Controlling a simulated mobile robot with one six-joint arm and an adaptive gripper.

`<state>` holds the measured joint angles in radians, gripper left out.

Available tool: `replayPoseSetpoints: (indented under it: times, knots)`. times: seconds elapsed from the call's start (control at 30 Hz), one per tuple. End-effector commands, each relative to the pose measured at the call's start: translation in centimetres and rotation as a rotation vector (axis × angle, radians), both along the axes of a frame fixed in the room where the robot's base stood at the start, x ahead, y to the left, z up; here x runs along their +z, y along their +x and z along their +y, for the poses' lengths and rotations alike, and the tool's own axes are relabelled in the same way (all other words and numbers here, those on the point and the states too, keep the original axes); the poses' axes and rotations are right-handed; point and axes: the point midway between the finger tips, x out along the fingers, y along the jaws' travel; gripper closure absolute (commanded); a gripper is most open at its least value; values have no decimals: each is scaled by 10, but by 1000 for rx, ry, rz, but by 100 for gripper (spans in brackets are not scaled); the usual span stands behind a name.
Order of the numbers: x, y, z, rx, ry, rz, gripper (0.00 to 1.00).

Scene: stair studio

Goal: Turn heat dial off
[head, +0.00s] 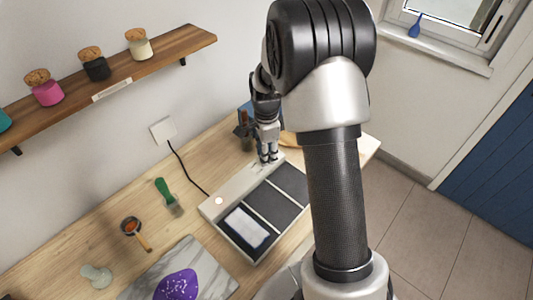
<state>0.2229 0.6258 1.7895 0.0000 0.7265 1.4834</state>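A pale heating unit (212,208) with dark sections lies on the wooden table. A power cable runs from its back edge to a wall socket. A small bright white round spot (219,201) shows near the left end of its rear strip; I cannot tell if it is a lamp or a knob. My gripper (268,159) points down at the right end of that rear strip. Its fingertips are at or just above the surface there. Whatever lies under them is hidden, so I cannot make out the heat dial. The finger gap is too small to judge.
A white slab (247,228) lies in the unit's left section. A shelf (120,70) with jars hangs above.

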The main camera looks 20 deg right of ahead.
Motion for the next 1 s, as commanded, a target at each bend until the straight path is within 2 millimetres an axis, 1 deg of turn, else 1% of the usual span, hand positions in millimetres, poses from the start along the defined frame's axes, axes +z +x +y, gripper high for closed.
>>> replayPoseSetpoints:
  times: [0.23, 0.7, 1.0]
  knots:
    - [0, 0, 0, 0, 0, 0, 70]
    - [0, 0, 0, 0, 0, 0, 100]
    - [0, 0, 0, 3, 0, 0, 100]
